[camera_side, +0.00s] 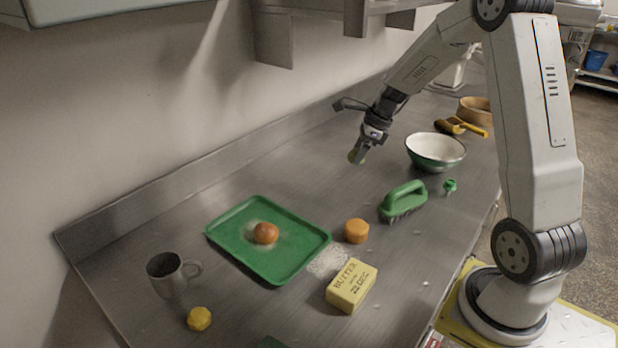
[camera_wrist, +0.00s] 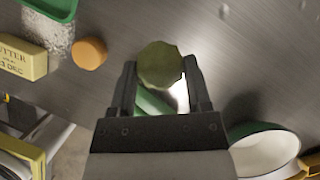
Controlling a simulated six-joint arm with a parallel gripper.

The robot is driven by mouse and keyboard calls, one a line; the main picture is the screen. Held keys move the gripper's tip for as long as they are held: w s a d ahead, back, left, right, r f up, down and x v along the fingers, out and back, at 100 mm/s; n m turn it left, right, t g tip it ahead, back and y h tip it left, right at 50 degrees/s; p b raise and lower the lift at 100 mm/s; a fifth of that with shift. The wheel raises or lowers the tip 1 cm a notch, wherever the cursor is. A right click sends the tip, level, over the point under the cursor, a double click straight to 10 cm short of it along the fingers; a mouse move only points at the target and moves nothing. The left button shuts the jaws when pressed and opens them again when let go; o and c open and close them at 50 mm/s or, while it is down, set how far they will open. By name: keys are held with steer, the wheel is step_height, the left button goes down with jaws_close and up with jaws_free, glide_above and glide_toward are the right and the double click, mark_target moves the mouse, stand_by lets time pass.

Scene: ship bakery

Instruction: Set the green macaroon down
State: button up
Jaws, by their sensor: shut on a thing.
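My gripper (camera_wrist: 160,88) is shut on the green macaroon (camera_wrist: 160,64), which shows as a round olive-green disc between the fingertips in the wrist view. In the side view my gripper (camera_side: 361,150) hangs above the steel counter, toward the back, to the left of the green-and-white bowl. The macaroon (camera_side: 355,157) there is small and partly hidden by the fingers. It appears to be clear of the counter.
A green tray (camera_side: 226,218) holds an orange-brown bun (camera_side: 266,233). Nearby are an orange disc (camera_side: 356,231), butter (camera_side: 351,287), a green brush (camera_side: 404,200), a bowl (camera_side: 435,152), a mug (camera_side: 168,275) and a yellow piece (camera_side: 199,318). The counter between tray and bowl is bare.

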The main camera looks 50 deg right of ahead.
steer(key=s+d+m+h, duration=0.3)
steer(key=d+m+h, duration=0.1)
steer(key=d+m, duration=0.7)
steer(key=shift+s+d+r+m+h, duration=0.3)
steer(key=shift+s+d+m, duration=0.1)
steer(key=shift+d, duration=0.2)
glide_above(368, 161)
steer(key=s, duration=0.1)
steer(key=f, duration=0.8)
steer(key=shift+a+f, duration=0.25)
steer(key=shift+a, duration=0.05)
steer(key=shift+w+d+f, duration=0.25)
steer(key=shift+w+f, duration=0.15)
steer(key=shift+f, duration=0.05)
steer(key=shift+f, duration=0.1)
steer(key=shift+w+d+f, duration=0.1)
steer(key=shift+w+f, duration=0.05)
steer(key=shift+f, duration=1.55)
